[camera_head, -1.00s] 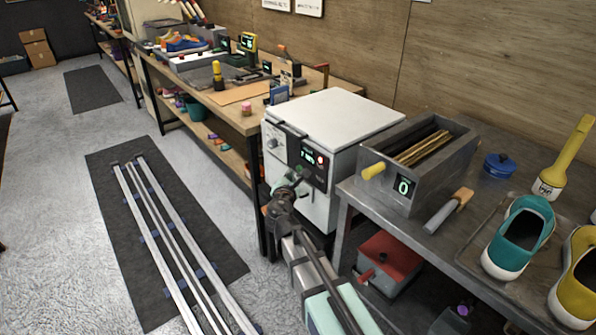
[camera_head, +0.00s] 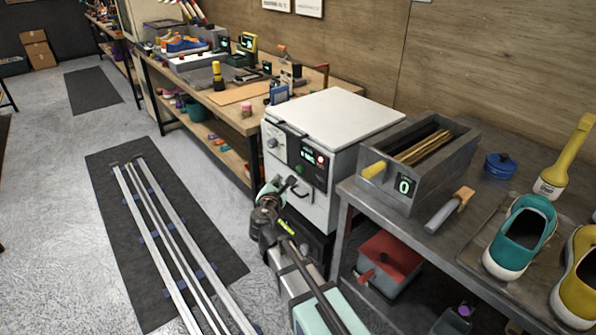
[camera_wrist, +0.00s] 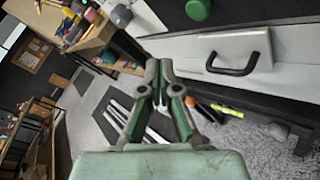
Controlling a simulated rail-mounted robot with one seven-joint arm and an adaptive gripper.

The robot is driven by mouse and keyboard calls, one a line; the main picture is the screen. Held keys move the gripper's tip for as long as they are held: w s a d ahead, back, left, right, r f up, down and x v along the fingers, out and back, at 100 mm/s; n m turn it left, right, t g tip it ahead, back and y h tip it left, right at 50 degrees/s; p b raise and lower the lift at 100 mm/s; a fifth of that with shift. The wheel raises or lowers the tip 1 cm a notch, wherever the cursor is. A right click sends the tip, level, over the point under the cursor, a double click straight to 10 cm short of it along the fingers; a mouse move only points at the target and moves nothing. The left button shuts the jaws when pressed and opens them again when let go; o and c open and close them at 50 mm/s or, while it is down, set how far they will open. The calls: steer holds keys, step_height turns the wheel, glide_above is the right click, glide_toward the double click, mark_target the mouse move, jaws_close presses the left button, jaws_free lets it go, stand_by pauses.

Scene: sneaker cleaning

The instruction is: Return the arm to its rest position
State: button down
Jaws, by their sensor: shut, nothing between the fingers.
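My gripper (camera_wrist: 158,68) shows in the wrist view with its green fingers together and nothing between them. In the head view my gripper (camera_head: 291,183) is at the end of my arm, in front of the lower part of the white machine (camera_head: 335,112). In the wrist view the machine's dark handle (camera_wrist: 232,62) is to the right of the fingertips. I cannot tell the exact gap between my gripper and the machine front.
A metal workbench (camera_head: 448,235) stands at the right with a grey bin (camera_head: 412,175) and a teal shoe (camera_head: 519,240). A red-lidded box (camera_head: 390,262) sits under it. A wooden bench (camera_head: 243,122) stands behind.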

stand_by(0.5)
steer(key=s+d+f+m+g+h+p, duration=0.1)
steer(key=s+d+f+m+g, duration=0.4)
steer(key=f, duration=0.4)
steer(key=s+d+f+m+g+h+p, duration=0.1)
steer(key=s+d+f+m+g, duration=0.2)
steer(key=s+d+f+m, duration=0.35)
steer(key=s+d+f+m+g+h+p, duration=0.1)
steer(key=s+d+f+m+g, duration=0.25)
steer(key=s+f+m, duration=0.6)
steer(key=s+d+f+m+g+y+p, duration=0.1)
steer(key=s+d+f+m+g+p, duration=0.1)
steer(key=s, duration=0.9)
steer(key=s+d+f+m+g+y+p, duration=0.2)
steer(key=s+d+f+g+p, duration=0.1)
steer(key=s, duration=0.8)
steer(key=s+d+f+m+g+y+p, duration=0.1)
steer(key=s+f+g, duration=0.5)
steer(key=s, duration=0.6)
step_height(320, 180, down, 2)
steer(key=d+m+p, duration=0.1)
steer(key=d, duration=0.1)
steer(key=shift+d+g+y, duration=0.35)
steer(key=shift+d+y, duration=0.05)
